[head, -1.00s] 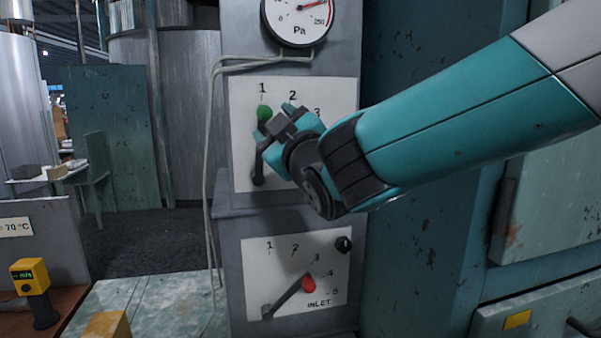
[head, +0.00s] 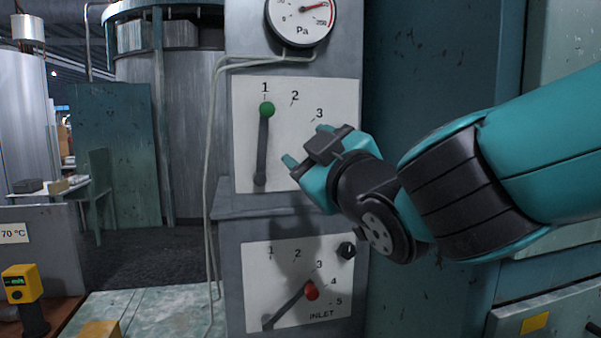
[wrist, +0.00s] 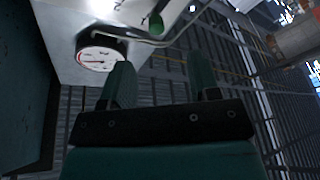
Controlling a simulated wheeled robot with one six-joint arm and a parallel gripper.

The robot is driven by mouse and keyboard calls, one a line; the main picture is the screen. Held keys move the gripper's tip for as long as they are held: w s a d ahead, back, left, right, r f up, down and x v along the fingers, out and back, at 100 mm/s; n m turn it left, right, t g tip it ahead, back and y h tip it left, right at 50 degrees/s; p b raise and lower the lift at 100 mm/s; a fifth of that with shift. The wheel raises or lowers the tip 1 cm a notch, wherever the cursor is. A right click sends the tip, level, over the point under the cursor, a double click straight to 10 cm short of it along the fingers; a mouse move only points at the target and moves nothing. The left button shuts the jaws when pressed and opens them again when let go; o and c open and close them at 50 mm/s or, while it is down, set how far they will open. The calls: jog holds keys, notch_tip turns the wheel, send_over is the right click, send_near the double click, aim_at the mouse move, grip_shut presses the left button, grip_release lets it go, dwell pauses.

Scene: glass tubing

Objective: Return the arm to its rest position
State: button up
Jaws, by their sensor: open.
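My gripper (head: 305,147) is open and empty in front of the upper white panel, to the right of the green-knobbed lever. Its two fingers also show in the wrist view (wrist: 160,82), apart with nothing between them. The green-knobbed lever (head: 264,140) stands upright, pointing at 1, and my gripper is clear of it. The green knob also shows in the wrist view (wrist: 156,24). The red-knobbed lever (head: 292,303) on the lower INLET panel (head: 255,285) tilts up to the right, its knob near 3 and 4.
A pressure gauge (head: 300,18) sits above the panels, with a pale tube (head: 209,150) running down the cabinet's left side. A teal cabinet (head: 430,60) stands behind my arm. A yellow meter (head: 22,284) is at the lower left. Open floor lies at the left.

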jog(key=s+d+f+m+g+h, duration=0.25)
jog(key=d+f+g, duration=0.2)
jog(key=f, duration=0.35)
jog(key=s+d+f+m+g+h, duration=0.25)
jog(key=s+f+g, duration=0.2)
jog(key=f, duration=0.25)
jog(key=s+d+f+g, duration=0.1)
jog(key=s+f+g, duration=0.1)
jog(key=s, duration=0.3)
jog(key=s+d+f+g, duration=0.2)
jog(key=s+g, duration=0.2)
jog(key=s, duration=0.1)
jog(key=s+d+f+m+g, duration=0.1)
jog(key=s+d+f+g, duration=0.1)
jog(key=s, duration=0.3)
jog(key=shift+s+g, duration=0.35)
jog(key=shift+g, duration=0.35)
jog(key=shift+f, duration=0.1)
jog(key=shift+c, duration=0.4)
